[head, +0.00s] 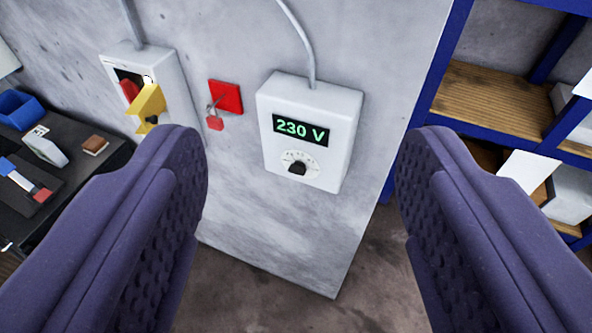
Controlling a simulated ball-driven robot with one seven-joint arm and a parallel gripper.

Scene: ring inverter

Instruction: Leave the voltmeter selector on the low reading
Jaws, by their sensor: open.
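The voltmeter (311,131) is a white box on the grey wall, right of the picture's middle top. Its dark display (300,130) reads "230 V" in green. Below the display is the selector (297,168), a small black knob on a pale round dial with marks too small to read. I cannot tell exactly which mark the knob points to. My gripper (300,155) is open and empty, its two purple padded fingers wide apart to the left and right of the voltmeter. Neither finger touches the voltmeter in this view.
Left on the wall are a red plate (226,95) with a hanging red tag and a white switch box (165,75) with a yellow part (148,108). A dark bench (85,165) with small items stands left. Blue shelving (425,95) stands right, past the wall's edge.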

